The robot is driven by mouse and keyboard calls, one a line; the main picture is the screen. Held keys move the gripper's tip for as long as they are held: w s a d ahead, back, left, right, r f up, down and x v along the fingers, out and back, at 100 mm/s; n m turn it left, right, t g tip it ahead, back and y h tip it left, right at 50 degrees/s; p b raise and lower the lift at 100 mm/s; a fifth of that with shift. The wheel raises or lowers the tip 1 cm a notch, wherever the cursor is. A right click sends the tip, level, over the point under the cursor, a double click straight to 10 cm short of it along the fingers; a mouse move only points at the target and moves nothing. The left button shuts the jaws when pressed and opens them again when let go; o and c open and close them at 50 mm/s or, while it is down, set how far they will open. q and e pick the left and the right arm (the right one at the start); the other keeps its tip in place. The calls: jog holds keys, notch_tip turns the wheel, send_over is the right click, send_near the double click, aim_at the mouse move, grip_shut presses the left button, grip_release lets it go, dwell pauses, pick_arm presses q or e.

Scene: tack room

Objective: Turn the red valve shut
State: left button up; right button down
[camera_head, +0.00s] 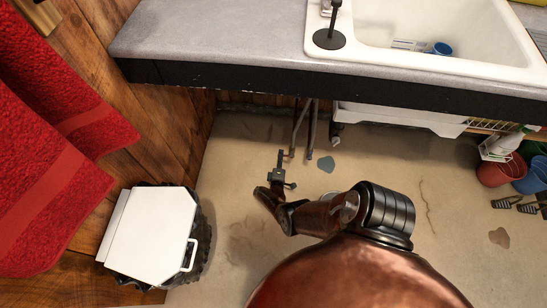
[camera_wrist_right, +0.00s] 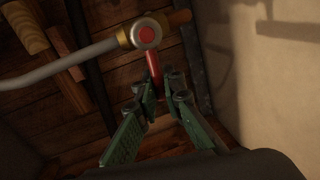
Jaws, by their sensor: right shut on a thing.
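The red valve shows in the right wrist view as a round hub with a red centre (camera_wrist_right: 147,34) on a brass body, with a red lever (camera_wrist_right: 153,62) pointing down from it toward my fingers. My right gripper (camera_wrist_right: 160,86) has its green fingers on either side of the lever's end and is shut on it. In the head view my right gripper (camera_head: 281,172) reaches under the counter beside the pipes; the valve there is too small and covered to make out well. My left gripper is not in view.
A grey counter (camera_head: 220,38) with a white sink (camera_head: 459,61) overhangs the pipes (camera_head: 311,127). A white-lidded bin (camera_head: 150,235) stands at the left, below red towels (camera_head: 60,110). Red and blue buckets (camera_head: 500,172) stand at the right. The floor between is mostly clear.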

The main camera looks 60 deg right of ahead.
jog(key=shift+s+f, duration=0.1)
jog(key=shift+f, duration=0.05)
jog(key=c, duration=2)
grip_release()
jog(key=shift+a, duration=0.1)
jog(key=shift+v, duration=3.65)
